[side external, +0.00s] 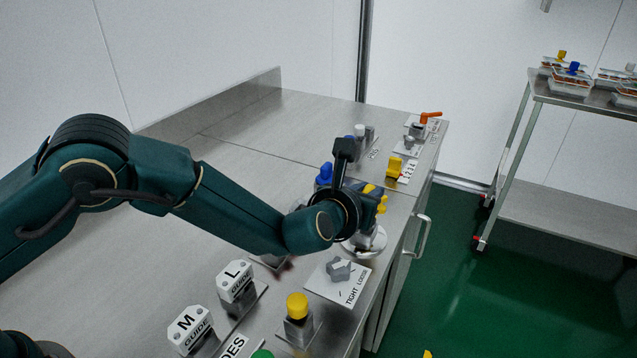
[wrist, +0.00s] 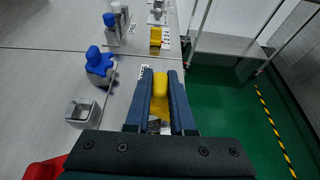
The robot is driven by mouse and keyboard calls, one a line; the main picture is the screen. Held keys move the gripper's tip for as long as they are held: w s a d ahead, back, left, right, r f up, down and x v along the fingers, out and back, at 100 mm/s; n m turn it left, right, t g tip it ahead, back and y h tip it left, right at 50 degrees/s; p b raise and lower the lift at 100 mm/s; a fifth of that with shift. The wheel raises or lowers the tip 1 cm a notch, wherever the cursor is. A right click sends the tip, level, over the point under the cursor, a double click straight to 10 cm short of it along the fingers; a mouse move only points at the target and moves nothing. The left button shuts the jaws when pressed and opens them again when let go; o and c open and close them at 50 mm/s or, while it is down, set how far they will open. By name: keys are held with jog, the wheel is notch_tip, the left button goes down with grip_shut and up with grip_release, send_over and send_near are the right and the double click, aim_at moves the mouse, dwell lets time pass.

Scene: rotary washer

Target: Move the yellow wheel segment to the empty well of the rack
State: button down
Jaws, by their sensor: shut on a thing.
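My gripper (wrist: 160,82) is shut on a yellow piece, which appears to be the yellow wheel segment (wrist: 160,98); it stands between the two fingers in the wrist view. In the side view my gripper (side external: 380,200) is near the cabinet's right edge, above a white round base (side external: 371,245), with a little of the yellow piece showing. Whether the piece touches the base is hidden. A grey square holder with an open hollow (wrist: 82,112) lies to the left in the wrist view and looks like an empty well. A blue piece (wrist: 98,62) stands just beyond it.
Another yellow block (side external: 395,167) stands farther back on a labelled plate. In front are a grey knob on a TIGHT/LOOSE plate (side external: 339,270), a yellow-topped block (side external: 297,308) and M and L guide blocks (side external: 235,279). The left worktop is mostly clear.

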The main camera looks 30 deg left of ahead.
dwell(0.4)
jog(key=shift+s+a+f, duration=0.2)
jog(key=shift+s+f, duration=0.05)
jog(key=s+a+r+n+y, duration=0.1)
jog(key=a+r+y, duration=0.1)
jog(key=a, duration=0.6)
jog(key=s+a+r+n+g+y, duration=0.1)
jog(key=a+r+n, duration=0.15)
jog(key=a, duration=0.45)
jog(key=s+a+r+n+y, duration=0.1)
jog(key=a+r+y, duration=0.1)
jog(key=a, duration=0.6)
jog(key=w+d+f, duration=0.1)
jog(key=d+f, duration=0.1)
jog(key=d, duration=0.1)
jog(key=w+d+f, duration=0.1)
jog(key=d+f, duration=0.1)
jog(key=d, duration=0.2)
jog(key=w+d+f, duration=0.1)
jog(key=d+f, duration=0.1)
jog(key=d, duration=0.1)
jog(key=shift+w+d+f, duration=0.25)
jog(key=shift+d, duration=0.1)
jog(key=shift+f, duration=2)
jog(key=shift+f, duration=0.15)
jog(key=c, duration=0.8)
grip_release()
jog(key=shift+o, duration=0.2)
